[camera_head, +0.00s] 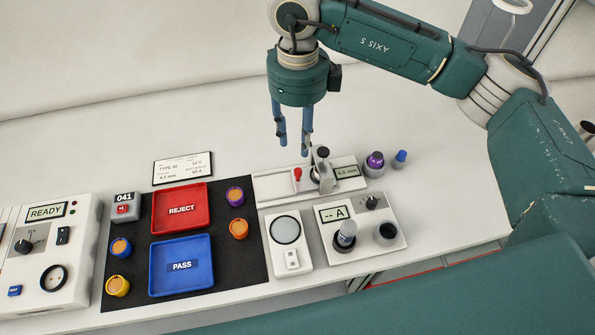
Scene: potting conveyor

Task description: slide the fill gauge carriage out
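The fill gauge (275,187) is a flat white bed at the back right of the table, with a red-topped pin (297,175) and a small display (347,172) whose reading is too small to be sure of. Its carriage (321,172) is a grey metal piece with a black knob on top, standing between the red-topped pin and the display. My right gripper (294,149) points down above and behind the gauge. Its two blue fingers are apart with nothing between them, and they appear clear of the carriage. My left gripper is out of view.
A black mat (218,250) holds a red REJECT tray (208,208), a blue PASS tray (207,264) and several coloured cylinders. A meter (383,204) reading "-- A" stands in front of the gauge. A purple-topped part (375,160) and a blue one (400,159) stand right. The table behind is clear.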

